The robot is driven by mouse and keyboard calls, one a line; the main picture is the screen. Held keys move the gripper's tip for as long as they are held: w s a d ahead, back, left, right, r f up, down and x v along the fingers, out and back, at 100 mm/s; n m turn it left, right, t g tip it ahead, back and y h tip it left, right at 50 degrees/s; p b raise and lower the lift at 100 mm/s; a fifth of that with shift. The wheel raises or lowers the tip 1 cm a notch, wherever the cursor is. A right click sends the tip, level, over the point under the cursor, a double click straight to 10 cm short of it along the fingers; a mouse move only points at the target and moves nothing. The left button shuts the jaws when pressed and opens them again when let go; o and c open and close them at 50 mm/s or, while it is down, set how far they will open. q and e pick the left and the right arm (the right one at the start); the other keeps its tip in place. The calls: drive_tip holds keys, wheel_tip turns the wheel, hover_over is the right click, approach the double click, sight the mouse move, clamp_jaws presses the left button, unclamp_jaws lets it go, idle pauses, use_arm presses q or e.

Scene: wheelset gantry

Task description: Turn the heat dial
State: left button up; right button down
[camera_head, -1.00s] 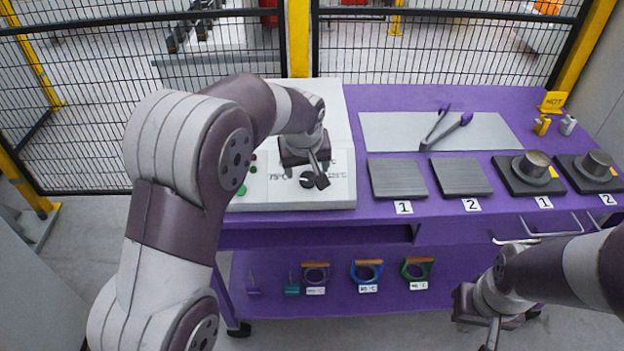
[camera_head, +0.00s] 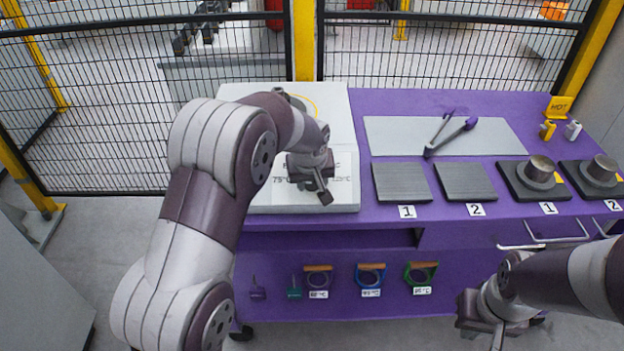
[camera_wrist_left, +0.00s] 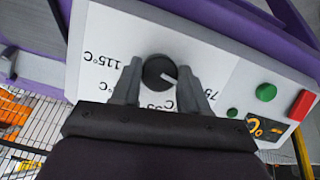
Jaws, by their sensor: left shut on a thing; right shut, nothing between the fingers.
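The black round heat dial (camera_wrist_left: 158,70) sits on a white panel (camera_wrist_left: 105,35) in the left wrist view, between the two fingers of my left gripper (camera_wrist_left: 160,78). The gripper is shut on it. The dial's white pointer line slants to the lower right, toward the side of a partly hidden label beginning with 75. A 115°C label is at left; another label below the dial is partly covered. In the head view my left gripper (camera_head: 323,190) covers the dial on the control box (camera_head: 342,130). My right gripper (camera_head: 497,335) is shut and empty, low at right.
A green button (camera_wrist_left: 266,92) and red button (camera_wrist_left: 301,105) are beside the dial. On the purple table (camera_head: 400,100) are tongs (camera_head: 450,135) on a grey plate (camera_head: 385,135), dark numbered plates (camera_head: 401,183) and metal weights (camera_head: 540,168).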

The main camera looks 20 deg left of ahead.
use_arm(q)
drive_tip(key=m+y, duration=0.1)
drive_tip(key=m, duration=0.2)
drive_tip(key=m+y, duration=0.1)
drive_tip(key=m, duration=0.2)
drive_tip(key=shift+d, duration=0.1)
drive_tip(key=m+y, duration=0.1)
drive_tip(key=m, duration=0.3)
drive_tip(key=shift+d+f+b, duration=0.1)
drive_tip(key=shift+b, duration=0.25)
drive_tip(key=shift+m+t+y+b, duration=0.4)
drive_tip(key=shift+m+y+b, duration=0.2)
drive_tip(key=shift+m, duration=1.6)
drive_tip(key=o, duration=1.1)
drive_tip(key=shift+c, duration=0.2)
